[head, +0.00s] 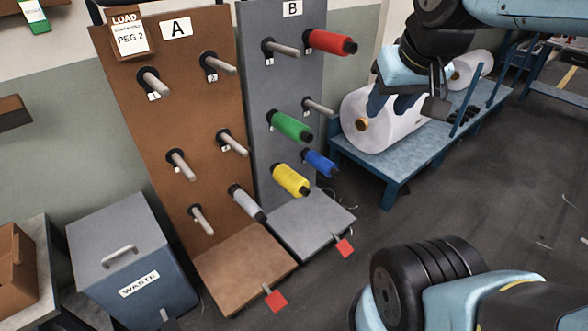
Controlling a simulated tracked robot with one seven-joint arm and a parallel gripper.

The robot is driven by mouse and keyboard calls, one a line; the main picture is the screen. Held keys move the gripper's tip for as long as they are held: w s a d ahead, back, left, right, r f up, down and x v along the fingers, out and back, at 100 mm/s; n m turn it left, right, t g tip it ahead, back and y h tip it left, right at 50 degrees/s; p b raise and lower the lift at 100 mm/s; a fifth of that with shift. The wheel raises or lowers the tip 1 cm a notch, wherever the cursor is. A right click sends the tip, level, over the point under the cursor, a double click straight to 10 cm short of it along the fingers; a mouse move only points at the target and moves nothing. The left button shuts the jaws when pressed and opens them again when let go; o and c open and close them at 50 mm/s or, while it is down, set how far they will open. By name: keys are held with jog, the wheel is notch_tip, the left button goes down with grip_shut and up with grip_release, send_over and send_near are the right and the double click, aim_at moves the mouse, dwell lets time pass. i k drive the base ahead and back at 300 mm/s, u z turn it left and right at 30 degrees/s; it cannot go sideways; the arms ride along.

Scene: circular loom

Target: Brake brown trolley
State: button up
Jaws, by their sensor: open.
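The brown trolley (182,136), marked A, stands left of centre with an upright peg panel and a brown base plate (240,268). A red pedal (275,300) sticks out on a short stem from the front edge of its base. I cannot tell whether this pedal is raised or pressed. My gripper (388,108) is open and empty at the upper right, in front of the white roll. It is well apart from the brown trolley and its pedal.
Grey trolley B (270,95) stands just right, holding coloured spools and with its own red pedal (344,248). A blue waste bin (135,262) stands left. A blue bench (400,155) bears the white roll (355,135). Floor before the pedals is clear.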

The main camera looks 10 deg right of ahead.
aim_at(274, 300)
jog(key=z, duration=0.45)
jog(key=k, duration=1.3)
jog(key=u, duration=0.95)
jog(key=i, duration=1.05)
